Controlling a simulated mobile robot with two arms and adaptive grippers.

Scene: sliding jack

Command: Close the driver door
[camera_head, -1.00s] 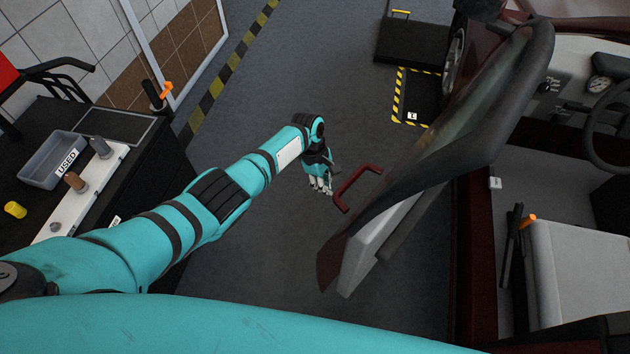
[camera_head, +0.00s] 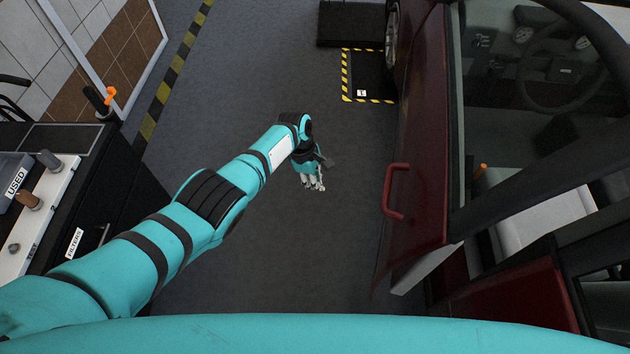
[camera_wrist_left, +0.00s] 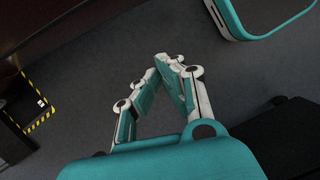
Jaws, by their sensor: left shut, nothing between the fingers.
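The driver door (camera_head: 418,150) is a dark red car door with a window, seen at the right in the head view. It stands slightly ajar, with its lower rear edge showing apart from the car body. Its red handle (camera_head: 394,192) faces my left arm. My left gripper (camera_head: 315,185) is to the left of the handle, apart from it. In the left wrist view its fingers (camera_wrist_left: 165,65) come together at the tips with nothing held. The right gripper is not in view.
A dark workbench (camera_head: 75,150) with a tray marked USED (camera_head: 14,180) and small parts stands at the left. A black box (camera_head: 350,22) and a yellow-black marked floor square (camera_head: 368,75) lie ahead. The floor between bench and car is clear.

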